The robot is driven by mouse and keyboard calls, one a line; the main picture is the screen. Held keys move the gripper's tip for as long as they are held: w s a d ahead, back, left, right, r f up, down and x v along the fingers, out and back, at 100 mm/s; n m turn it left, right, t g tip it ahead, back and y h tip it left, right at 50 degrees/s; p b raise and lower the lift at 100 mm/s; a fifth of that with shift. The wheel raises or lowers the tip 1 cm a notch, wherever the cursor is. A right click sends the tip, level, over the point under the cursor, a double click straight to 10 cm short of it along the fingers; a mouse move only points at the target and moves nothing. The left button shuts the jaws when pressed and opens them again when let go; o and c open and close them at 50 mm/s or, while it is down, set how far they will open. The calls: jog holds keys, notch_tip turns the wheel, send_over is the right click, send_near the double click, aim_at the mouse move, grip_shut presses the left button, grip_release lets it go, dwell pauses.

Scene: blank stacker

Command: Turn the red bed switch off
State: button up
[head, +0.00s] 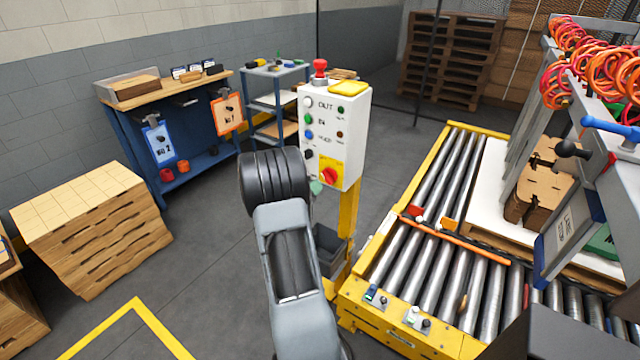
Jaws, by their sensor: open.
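Two small switch plates sit on the yellow front rail of the roller bed (395,325). The left plate (374,296) carries a pale blue part and a dark knob. The right plate (416,319) carries a pale part and a dark knob. I cannot make out red on either. A red rotary knob on a yellow plate (329,174) is low on the white control box, left of the bed. I cannot tell which is the red bed switch or how any is set. My arm reaches up the middle, beside the box; its gripper is hidden behind my dark wrist.
The control box (350,115) stands on a yellow post (349,215), with a red mushroom button (320,67) on top. A dark bin (328,252) hangs beside the post. Stacked wood blanks (95,240) stand left. A frame with orange hoses (582,50) rises right. Floor is open at lower left.

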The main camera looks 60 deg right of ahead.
jog(key=a, duration=0.6)
jog(key=shift+a, duration=0.2)
dwell(0.4)
